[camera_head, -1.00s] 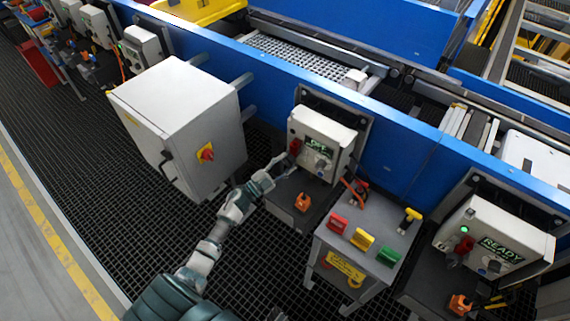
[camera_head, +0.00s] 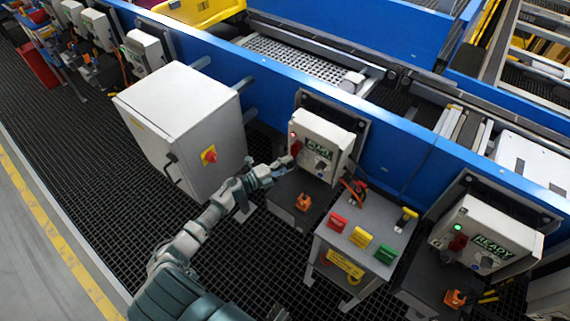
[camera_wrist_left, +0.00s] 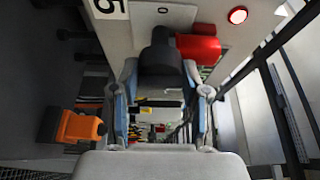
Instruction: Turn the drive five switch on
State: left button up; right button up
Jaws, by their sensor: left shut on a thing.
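The drive five switch has a red handle (camera_wrist_left: 198,48) and a black body (camera_wrist_left: 160,62) in the left wrist view. It sits on a pale control box (camera_head: 318,140) marked 5. In the wrist view the red handle points right, and a "0" is printed above the black body. My left gripper (camera_wrist_left: 161,78) is shut on the switch, with one finger on each side of the black body. In the head view my left gripper (camera_head: 284,167) reaches the box's lower left, and partly hides the switch. A red lamp (camera_wrist_left: 237,15) is lit on the box. My right gripper is not visible.
A grey cabinet (camera_head: 185,125) with a red-and-yellow knob stands left of my arm. A stand (camera_head: 345,262) with red, yellow and green blocks is right of it. Another drive box (camera_head: 485,240) stands farther right. An orange piece (camera_head: 303,202) lies below the switch box.

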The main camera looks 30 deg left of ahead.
pick_arm(q)
jog(key=shift+d+f+m, duration=0.15)
jog(key=shift+m, duration=0.15)
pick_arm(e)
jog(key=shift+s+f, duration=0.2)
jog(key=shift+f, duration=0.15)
pick_arm(q)
jog(key=shift+s+f, duration=0.1)
jog(key=o, duration=1.1)
jog(key=shift+o, duration=0.2)
jog(key=v, duration=1.1)
jog(key=shift+s+a, duration=0.2)
jog(key=shift+s, duration=0.15)
